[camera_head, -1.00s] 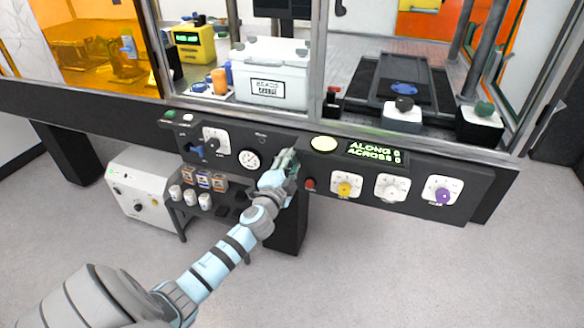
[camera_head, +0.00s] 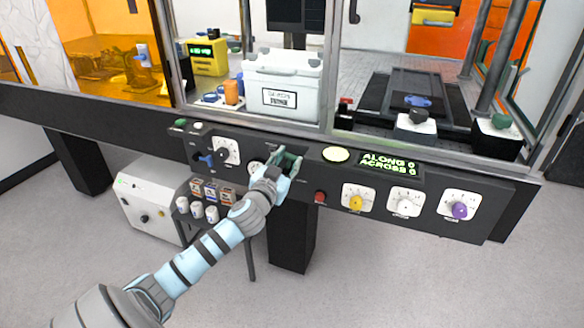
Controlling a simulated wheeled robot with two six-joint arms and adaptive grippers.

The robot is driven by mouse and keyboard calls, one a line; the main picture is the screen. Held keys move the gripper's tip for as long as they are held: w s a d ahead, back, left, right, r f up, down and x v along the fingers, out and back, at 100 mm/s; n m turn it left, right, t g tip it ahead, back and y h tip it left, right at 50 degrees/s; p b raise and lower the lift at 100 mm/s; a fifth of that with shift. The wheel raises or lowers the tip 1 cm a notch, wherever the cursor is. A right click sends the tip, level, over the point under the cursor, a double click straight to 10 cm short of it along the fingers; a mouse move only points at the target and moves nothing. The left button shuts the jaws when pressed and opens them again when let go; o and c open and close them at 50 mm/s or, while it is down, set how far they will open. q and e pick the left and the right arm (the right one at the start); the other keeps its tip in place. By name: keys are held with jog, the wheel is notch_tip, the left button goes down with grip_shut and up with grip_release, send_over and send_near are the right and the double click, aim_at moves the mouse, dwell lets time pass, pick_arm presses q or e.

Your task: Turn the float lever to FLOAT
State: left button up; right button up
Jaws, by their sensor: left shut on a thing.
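The fingers and wrist hide most of that part. It sits where the float lever seems to be, but its handle and position marks cannot be read. My right gripper is not in view.
Left of the gripper are a white dial plate (camera_head: 231,146) and a blue knob (camera_head: 207,160). Right of it are the lamp (camera_head: 336,154), green display (camera_head: 388,164), red button (camera_head: 320,197), yellow knob (camera_head: 355,203) and purple knob (camera_head: 460,210). Glass-fronted enclosure stands above.

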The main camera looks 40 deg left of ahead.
pick_arm(q)
jog(key=shift+s+a+n+b, duration=0.2)
jog(key=shift+a+n+b, duration=0.25)
jog(key=shift+n, duration=0.55)
jog(key=shift+a+n, duration=0.15)
jog(key=shift+n, duration=0.15)
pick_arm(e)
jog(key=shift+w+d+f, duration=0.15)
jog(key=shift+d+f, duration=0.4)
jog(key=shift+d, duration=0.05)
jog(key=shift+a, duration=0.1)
pick_arm(q)
jog(key=o, duration=1.1)
jog(key=shift+o, duration=0.3)
jog(key=shift+s, duration=0.15)
jog(key=v, duration=1.1)
jog(key=shift+s+d, duration=0.2)
jog(key=shift+s, duration=0.15)
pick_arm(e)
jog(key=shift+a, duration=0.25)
